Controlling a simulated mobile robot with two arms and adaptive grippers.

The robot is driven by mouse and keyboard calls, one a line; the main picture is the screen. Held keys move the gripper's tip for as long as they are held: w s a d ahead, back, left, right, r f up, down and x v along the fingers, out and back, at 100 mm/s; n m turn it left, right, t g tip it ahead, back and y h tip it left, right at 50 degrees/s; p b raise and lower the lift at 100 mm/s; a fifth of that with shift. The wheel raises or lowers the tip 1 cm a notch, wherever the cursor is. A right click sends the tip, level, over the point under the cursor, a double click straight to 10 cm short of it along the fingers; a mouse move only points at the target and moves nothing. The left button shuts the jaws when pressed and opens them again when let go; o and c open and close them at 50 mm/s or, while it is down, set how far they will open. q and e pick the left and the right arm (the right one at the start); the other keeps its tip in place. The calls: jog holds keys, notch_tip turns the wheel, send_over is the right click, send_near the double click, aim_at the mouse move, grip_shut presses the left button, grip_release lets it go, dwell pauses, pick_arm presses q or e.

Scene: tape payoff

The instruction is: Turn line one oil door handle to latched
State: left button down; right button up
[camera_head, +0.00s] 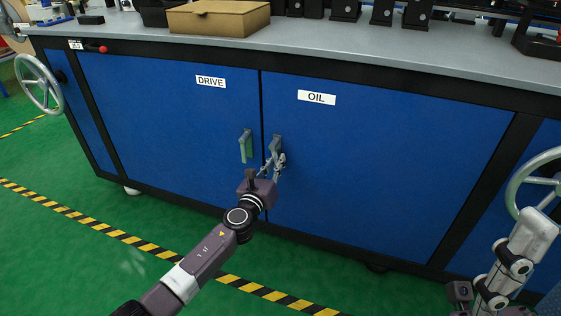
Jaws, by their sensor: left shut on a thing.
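The blue oil door (390,160) carries a white OIL label (317,97) and is closed flush in the cabinet front. Its grey handle (277,141) sits near the door's left edge and looks roughly upright, its lower part hidden by my gripper. My left gripper (275,162) is shut on this handle. The drive door (165,120), with a DRIVE label (210,81), is closed to the left and has its own greenish upright handle (246,146). My right arm shows at the lower right, but its fingertips cannot be made out.
A handwheel (40,84) is at the cabinet's left end and another (536,185) at the right edge. A small red-knobbed lever (97,48) sticks out at upper left. A cardboard box (218,18) stands on the grey worktop (330,42). The green floor (60,245) is clear.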

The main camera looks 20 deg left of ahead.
pick_arm(q)
jog(key=shift+a+m, duration=0.6)
jog(key=shift+m, duration=0.7)
jog(key=c, duration=2)
grip_release()
jog(key=shift+o, duration=0.2)
jog(key=shift+s+f, duration=0.1)
jog(key=s, duration=1.1)
jog(key=shift+s+a, duration=0.25)
jog(key=shift+s, duration=0.15)
